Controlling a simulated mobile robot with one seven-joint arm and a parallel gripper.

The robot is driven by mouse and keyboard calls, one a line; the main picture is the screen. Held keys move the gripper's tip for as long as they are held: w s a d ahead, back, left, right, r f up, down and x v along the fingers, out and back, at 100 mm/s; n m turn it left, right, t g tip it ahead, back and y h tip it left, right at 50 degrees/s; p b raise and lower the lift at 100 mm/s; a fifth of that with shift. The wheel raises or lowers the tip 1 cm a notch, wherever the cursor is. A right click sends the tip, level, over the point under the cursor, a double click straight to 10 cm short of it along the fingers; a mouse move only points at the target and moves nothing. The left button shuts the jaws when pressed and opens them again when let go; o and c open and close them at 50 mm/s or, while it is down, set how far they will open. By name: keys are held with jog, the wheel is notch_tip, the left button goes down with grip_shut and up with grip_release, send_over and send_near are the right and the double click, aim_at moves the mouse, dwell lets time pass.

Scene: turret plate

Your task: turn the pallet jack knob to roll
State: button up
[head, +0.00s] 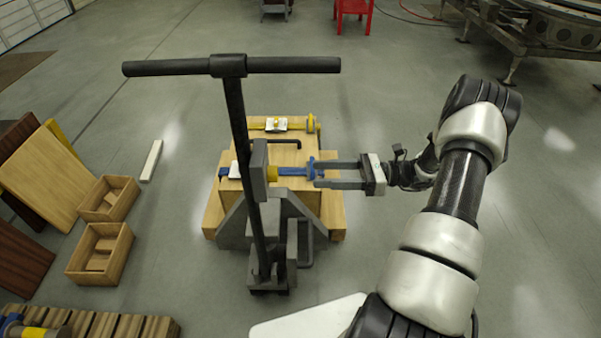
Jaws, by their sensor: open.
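The pallet jack (236,125) stands upright in the middle of the head view, with a black T-shaped handle on top. A grey box (259,170) sits on its column. A small yellow part (272,173) on the right side of this box looks like the knob; its setting and any markings are too small to read. My gripper (316,174) comes in from the right, its two grey fingers apart and pointing left. The fingertips are right of the yellow part, apart from it in the picture, and overlap the blue clamp end (311,167). I cannot tell whether they touch it.
A wooden block stack (213,218) stands behind the jack, with a blue bar clamp and a yellow bar clamp (309,123) on it. Two wooden boxes (118,232) and leaning boards (48,178) are at left. A red stool (353,8) stands far back.

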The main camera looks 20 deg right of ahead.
jog(key=v, duration=0.6)
jog(key=shift+d, duration=0.2)
